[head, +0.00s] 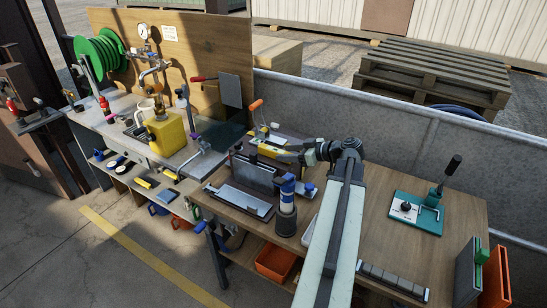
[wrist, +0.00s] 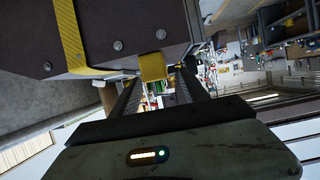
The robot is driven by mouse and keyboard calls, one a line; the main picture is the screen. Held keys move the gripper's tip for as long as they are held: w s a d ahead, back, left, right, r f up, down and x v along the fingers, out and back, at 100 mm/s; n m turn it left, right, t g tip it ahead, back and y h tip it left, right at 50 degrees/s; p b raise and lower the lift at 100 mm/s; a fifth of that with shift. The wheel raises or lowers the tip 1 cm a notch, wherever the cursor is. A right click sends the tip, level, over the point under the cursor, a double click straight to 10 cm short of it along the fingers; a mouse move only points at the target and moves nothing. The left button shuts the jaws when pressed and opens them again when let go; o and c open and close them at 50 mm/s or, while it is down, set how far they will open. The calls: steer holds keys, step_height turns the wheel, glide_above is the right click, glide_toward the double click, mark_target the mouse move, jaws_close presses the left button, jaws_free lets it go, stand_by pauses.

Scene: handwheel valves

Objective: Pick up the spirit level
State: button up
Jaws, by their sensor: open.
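A yellow bar that looks like the spirit level (head: 272,152) is at the back of the wooden workbench, at the end of my arm. In the wrist view a yellow block end (wrist: 152,66) shows just ahead of my gripper (wrist: 157,84), between the lines of its two dark fingers. I cannot tell for sure that this is the same bar. My gripper (head: 294,154) is open, and its fingers stand apart with no clear contact on the yellow block. The head view shows the fingertips too small to tell the exact gap.
A dark box edge with a yellow strap (wrist: 72,35) fills the upper left of the wrist view, close to the fingers. A blue and grey cylinder (head: 287,200) and a dark upright plate (head: 253,174) stand nearby. A teal board (head: 415,213) lies to the right, past some bare benchtop.

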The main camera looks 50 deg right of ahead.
mark_target(283, 152)
steer(key=b+x, duration=0.2)
steer(key=x, duration=0.3)
steer(key=shift+w+d, duration=0.1)
jaws_close()
step_height(283, 152, up, 10)
steer(key=p, duration=1)
steer(key=shift+r+p, duration=0.25)
steer(key=shift+p, duration=0.05)
